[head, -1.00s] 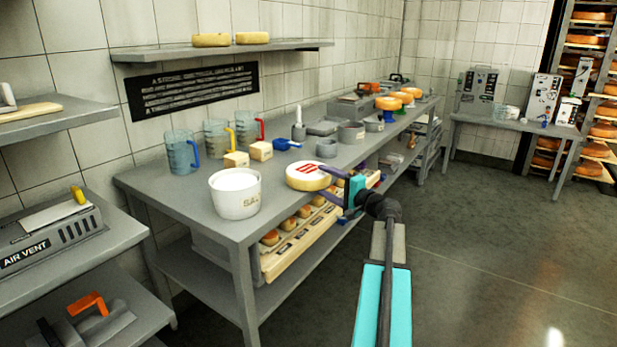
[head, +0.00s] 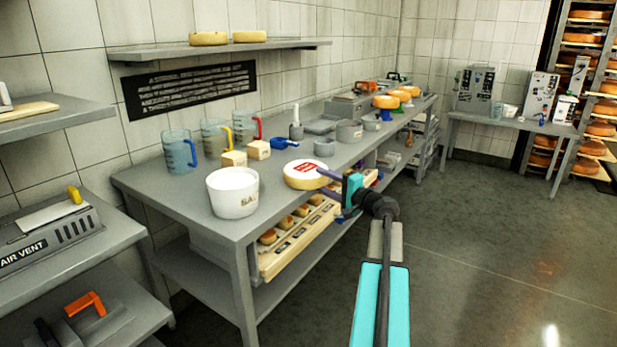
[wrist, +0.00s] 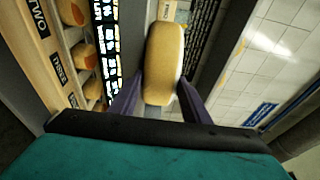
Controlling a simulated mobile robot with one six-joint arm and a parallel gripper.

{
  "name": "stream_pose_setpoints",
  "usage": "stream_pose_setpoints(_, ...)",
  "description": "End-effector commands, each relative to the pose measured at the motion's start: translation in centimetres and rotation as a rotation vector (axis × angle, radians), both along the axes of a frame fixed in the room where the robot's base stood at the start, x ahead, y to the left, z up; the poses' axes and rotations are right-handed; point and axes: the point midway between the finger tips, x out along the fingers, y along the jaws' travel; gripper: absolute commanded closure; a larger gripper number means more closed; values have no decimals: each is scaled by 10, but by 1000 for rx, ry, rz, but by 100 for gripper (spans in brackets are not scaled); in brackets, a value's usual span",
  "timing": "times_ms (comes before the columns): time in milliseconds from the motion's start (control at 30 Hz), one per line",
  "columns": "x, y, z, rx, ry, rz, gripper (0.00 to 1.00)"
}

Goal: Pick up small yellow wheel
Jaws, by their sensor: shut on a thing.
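The small yellow wheel (head: 305,175) has a white top with a red label and a yellow rind. It is at the front edge of the long grey table (head: 225,228) in the head view. My gripper (head: 325,180) reaches it from the right, its purple fingers at the wheel's near right side. In the wrist view the wheel (wrist: 164,62) stands between the two fingers (wrist: 160,92), and the gripper is shut on it. Whether the wheel touches the tabletop cannot be told.
A white salt tub (head: 233,192) stands left of the wheel. Two pale blocks (head: 246,154), measuring jugs (head: 216,136) and a blue scoop (head: 284,143) are behind. A wooden rack of small cheeses (head: 300,238) sits below the tabletop. The floor at right is clear.

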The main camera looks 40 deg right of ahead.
Motion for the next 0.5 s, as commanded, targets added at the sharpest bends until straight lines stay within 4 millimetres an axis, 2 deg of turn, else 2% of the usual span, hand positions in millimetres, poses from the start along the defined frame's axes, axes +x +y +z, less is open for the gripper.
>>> stream_pose_setpoints(267,0,0,5,2,-4,0,100)
stream_pose_setpoints(500,0,0,19,0,-6,0,100)
